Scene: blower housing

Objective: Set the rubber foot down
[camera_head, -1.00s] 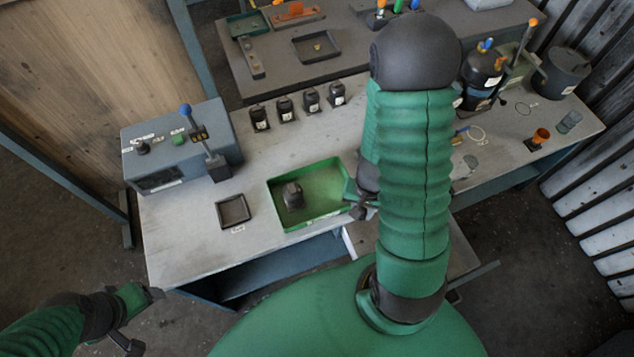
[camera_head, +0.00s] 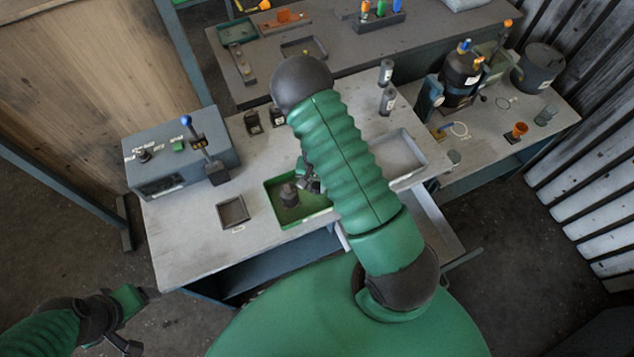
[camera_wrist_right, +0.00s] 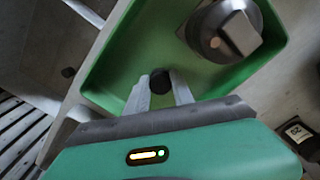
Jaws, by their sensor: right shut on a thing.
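The rubber foot (camera_wrist_right: 160,80) is a small dark round piece between the fingertips of my right gripper (camera_wrist_right: 163,88) in the right wrist view. The gripper is shut on it, above the floor of the green tray (camera_wrist_right: 119,80). Whether the foot touches the tray floor cannot be told. In the head view my right gripper (camera_head: 312,182) is over the right part of the green tray (camera_head: 303,216), partly hidden by my arm. A dark blower housing (camera_head: 289,194) stands in the tray, left of the gripper. My left gripper (camera_head: 137,318) is low at the left, away from the table; its jaws are unclear.
A small empty dark tray (camera_head: 233,211) lies left of the green tray. A grey control box (camera_head: 178,160) with a blue-knobbed lever stands at the left. A grey tray (camera_head: 402,152) is right of my arm.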

